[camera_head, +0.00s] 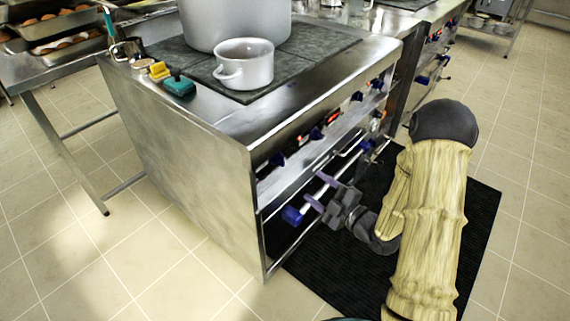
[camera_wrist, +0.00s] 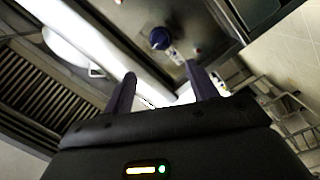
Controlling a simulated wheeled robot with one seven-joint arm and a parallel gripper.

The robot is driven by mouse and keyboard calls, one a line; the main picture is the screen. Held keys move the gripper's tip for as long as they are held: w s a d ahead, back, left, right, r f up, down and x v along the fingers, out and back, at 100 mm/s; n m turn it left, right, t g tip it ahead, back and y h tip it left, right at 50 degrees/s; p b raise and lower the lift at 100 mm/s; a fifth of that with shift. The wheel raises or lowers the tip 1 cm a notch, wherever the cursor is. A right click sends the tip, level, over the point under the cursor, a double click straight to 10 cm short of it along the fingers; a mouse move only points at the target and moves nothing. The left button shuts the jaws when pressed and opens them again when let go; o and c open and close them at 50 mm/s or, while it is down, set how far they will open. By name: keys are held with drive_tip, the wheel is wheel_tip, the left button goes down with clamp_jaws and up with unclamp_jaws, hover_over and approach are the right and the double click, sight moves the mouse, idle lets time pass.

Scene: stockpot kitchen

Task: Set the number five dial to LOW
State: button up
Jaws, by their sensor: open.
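Dark blue dials run along the stove's front panel in the head view, among them a near one (camera_head: 277,160), a middle one (camera_head: 316,133) and a farther one (camera_head: 357,96). Their numbers are too small to read, so I cannot tell which is number five. My gripper (camera_head: 320,190) is in front of the stove, below the dial row, with its two purple fingers apart and nothing between them. In the wrist view a blue dial (camera_wrist: 160,38) with a pale label beside it shows beyond the fingers, apart from them.
A large pot (camera_head: 235,22) and a smaller white pot (camera_head: 245,66) stand on the stove top (camera_head: 300,55). A black mat (camera_head: 480,225) lies on the floor. Tiled floor at right is clear.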

sight(284, 163)
drive_tip(key=x, duration=1.3)
drive_tip(key=shift+w+a+b, duration=0.15)
drive_tip(key=shift+w+b, duration=0.1)
drive_tip(key=shift+b, duration=0.1)
drive_tip(key=c, duration=1)
